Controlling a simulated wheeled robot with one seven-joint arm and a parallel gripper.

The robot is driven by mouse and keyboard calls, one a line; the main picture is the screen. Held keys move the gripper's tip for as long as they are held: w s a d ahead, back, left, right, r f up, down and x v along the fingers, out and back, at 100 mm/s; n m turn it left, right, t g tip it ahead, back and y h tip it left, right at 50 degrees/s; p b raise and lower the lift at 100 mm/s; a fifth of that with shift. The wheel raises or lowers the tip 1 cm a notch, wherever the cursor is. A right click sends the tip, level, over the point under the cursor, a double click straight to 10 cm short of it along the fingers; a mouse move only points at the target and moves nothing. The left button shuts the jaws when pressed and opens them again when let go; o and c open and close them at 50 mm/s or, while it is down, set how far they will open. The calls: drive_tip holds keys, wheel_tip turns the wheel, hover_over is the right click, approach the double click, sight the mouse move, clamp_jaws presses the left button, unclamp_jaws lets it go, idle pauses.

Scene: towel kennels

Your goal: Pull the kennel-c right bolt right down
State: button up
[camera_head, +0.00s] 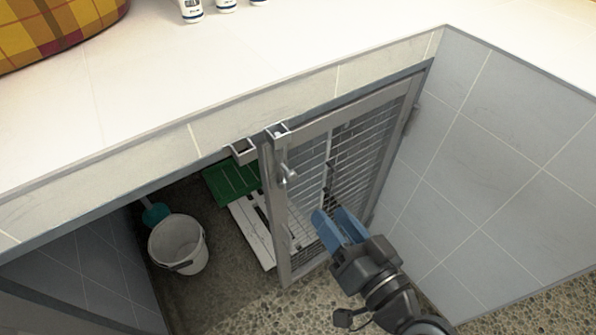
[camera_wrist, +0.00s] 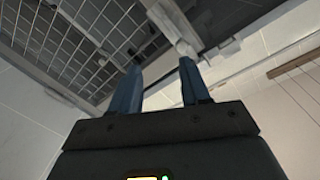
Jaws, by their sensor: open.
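A grey metal mesh gate (camera_head: 340,160) stands ajar under the white counter, with its hinge side at the right wall. A bolt with a pale knob (camera_head: 288,176) sits on the upper part of the gate's free upright. A pale knob-like part, likely the same bolt, shows in the wrist view (camera_wrist: 185,48), beyond and between the finger tips. My gripper (camera_head: 335,220) has blue fingers, open and empty, in front of the gate, below and right of the bolt. The fingers also show in the wrist view (camera_wrist: 161,64), apart from the bolt. No kennel label shows.
A bracket (camera_head: 242,152) sits at the counter's front edge beside the gate top. A white bucket (camera_head: 178,243), a green slatted piece (camera_head: 230,182) and a white slatted panel (camera_head: 252,232) are inside. A tiled wall (camera_head: 490,160) bounds the right. The counter (camera_head: 250,60) overhangs above.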

sight(294, 179)
drive_tip(key=shift+y, duration=0.8)
drive_tip(key=w+a, duration=0.1)
drive_tip(key=w+a+r, duration=0.2)
drive_tip(key=a, duration=0.1)
drive_tip(key=shift+w+a, duration=0.1)
drive_tip(key=shift+w, duration=0.25)
drive_tip(key=p+x, duration=0.2)
drive_tip(key=x, duration=0.5)
clamp_jaws()
